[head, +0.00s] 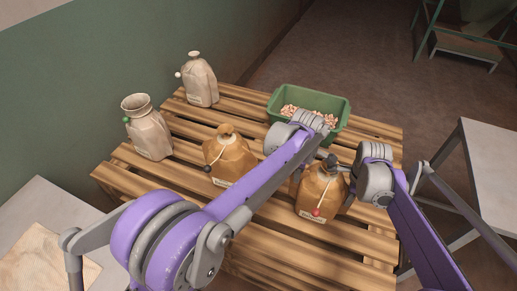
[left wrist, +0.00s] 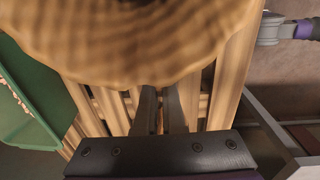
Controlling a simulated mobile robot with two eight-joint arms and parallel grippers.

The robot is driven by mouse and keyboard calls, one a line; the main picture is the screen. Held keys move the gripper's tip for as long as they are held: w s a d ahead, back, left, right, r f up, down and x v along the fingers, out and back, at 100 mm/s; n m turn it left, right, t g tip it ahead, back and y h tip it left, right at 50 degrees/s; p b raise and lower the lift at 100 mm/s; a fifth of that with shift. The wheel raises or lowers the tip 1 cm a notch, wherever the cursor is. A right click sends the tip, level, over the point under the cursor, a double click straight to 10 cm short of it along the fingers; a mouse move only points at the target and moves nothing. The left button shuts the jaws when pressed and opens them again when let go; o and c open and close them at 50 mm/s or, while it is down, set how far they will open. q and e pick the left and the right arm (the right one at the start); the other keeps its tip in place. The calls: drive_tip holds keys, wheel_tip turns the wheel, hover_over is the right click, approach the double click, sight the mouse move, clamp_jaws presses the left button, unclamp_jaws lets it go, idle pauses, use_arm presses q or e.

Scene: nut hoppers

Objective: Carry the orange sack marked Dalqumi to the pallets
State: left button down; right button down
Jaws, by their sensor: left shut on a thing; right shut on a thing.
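An orange-brown sack (head: 316,192) with a red ball on a cord and a pale label is at the front right of the wooden pallets (head: 270,235). The label is too small to read. My left gripper (left wrist: 160,108) and my right gripper (head: 345,172) are shut on this sack from either side near its top. The left fingertips are hidden by the sack, which fills the top of the left wrist view (left wrist: 140,40). I cannot tell whether the sack rests on the slats or hangs just above them.
Another orange-brown sack (head: 230,160) with a dark ball stands to the left. Two pale sacks stand farther left, one with a green ball (head: 150,135), one with a white ball (head: 200,83). A green crate (head: 342,108) of nuts is behind. Grey tables flank the pallets.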

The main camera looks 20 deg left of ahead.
use_arm(q)
drive_tip(key=c, duration=1)
unclamp_jaws()
use_arm(e)
drive_tip(key=c, duration=1)
unclamp_jaws()
use_arm(q)
drive_tip(key=shift+r, duration=0.1)
drive_tip(key=r, duration=0.7)
drive_tip(key=shift+s+r, duration=0.25)
drive_tip(key=shift+r, duration=0.15)
use_arm(e)
drive_tip(key=r, duration=0.7)
drive_tip(key=shift+s+r, duration=0.25)
drive_tip(key=shift+r, duration=0.05)
